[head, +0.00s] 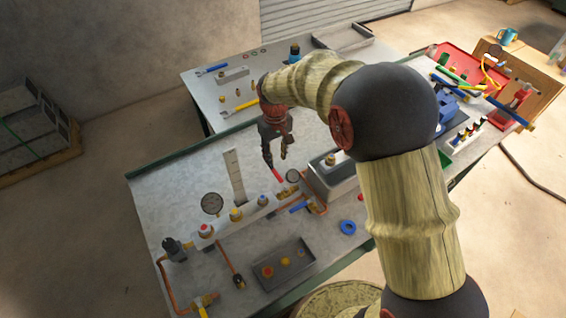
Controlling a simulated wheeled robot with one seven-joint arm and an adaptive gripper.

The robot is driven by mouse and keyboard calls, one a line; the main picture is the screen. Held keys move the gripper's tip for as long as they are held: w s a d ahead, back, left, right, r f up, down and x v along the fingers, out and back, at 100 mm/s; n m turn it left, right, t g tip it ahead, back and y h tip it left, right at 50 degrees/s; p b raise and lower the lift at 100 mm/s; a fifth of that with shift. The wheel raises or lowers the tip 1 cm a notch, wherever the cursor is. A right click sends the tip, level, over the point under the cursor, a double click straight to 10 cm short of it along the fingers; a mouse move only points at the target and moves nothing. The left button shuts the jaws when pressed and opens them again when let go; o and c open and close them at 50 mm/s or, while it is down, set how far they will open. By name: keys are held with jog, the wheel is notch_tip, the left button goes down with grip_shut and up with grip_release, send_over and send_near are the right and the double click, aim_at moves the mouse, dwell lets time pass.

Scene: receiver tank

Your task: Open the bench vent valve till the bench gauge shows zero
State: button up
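My gripper (275,160) hangs above the far part of the near bench (165,207), its fingers pointing down. The two fingers look apart, with nothing seen between them. A red handle (277,175) shows just below the fingers; I cannot tell how far below. Lever valves show a blue handle (298,207) and a yellow handle (203,308). I cannot tell which valve is the vent.
A manifold block (245,215) with coloured caps and copper pipes crosses the bench. A grey tray (283,264) with small parts lies in front. A blue ring (347,227) lies to its right. A box (333,180) stands near my arm. A tall pale plate (234,175) stands behind the manifold.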

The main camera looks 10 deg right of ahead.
aim_at(277, 174)
jog(key=shift+s+f, duration=0.1)
jog(key=shift+f, duration=0.15)
notch_tip(277, 174, down, 7)
jog(key=shift+f+b, duration=0.15)
jog(key=shift+b, duration=0.25)
jog(key=shift+c, duration=1.3)
grip_shut()
